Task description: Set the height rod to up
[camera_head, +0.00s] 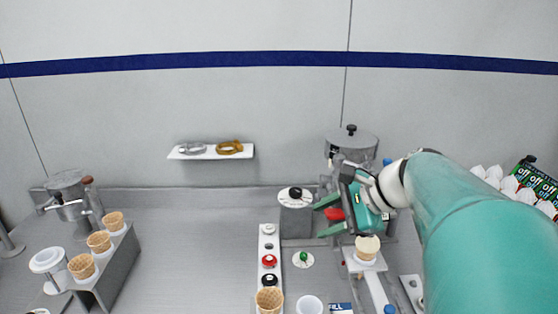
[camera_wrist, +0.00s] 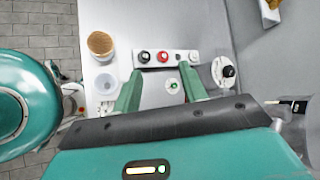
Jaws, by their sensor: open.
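My gripper (camera_head: 322,217) is open and empty, above the right side of the bench. Its two green fingers also show in the wrist view (camera_wrist: 161,70), apart from each other. A small green knob (camera_head: 303,259) on a round pale plate lies below and in front of the fingers. It also shows between the fingers in the wrist view (camera_wrist: 173,86). I cannot tell for certain which part is the height rod, or its setting. A round dial with a black knob (camera_head: 295,194) tops a grey block, left of the gripper; it also shows in the wrist view (camera_wrist: 226,71).
A panel (camera_head: 268,245) carries white, red and dark buttons. An empty cone (camera_head: 269,299) and white cup (camera_head: 309,304) stand nearby. A lidded metal pot (camera_head: 352,142) stands behind my gripper. A rack of cones (camera_head: 122,255) stands left; the bench between is clear.

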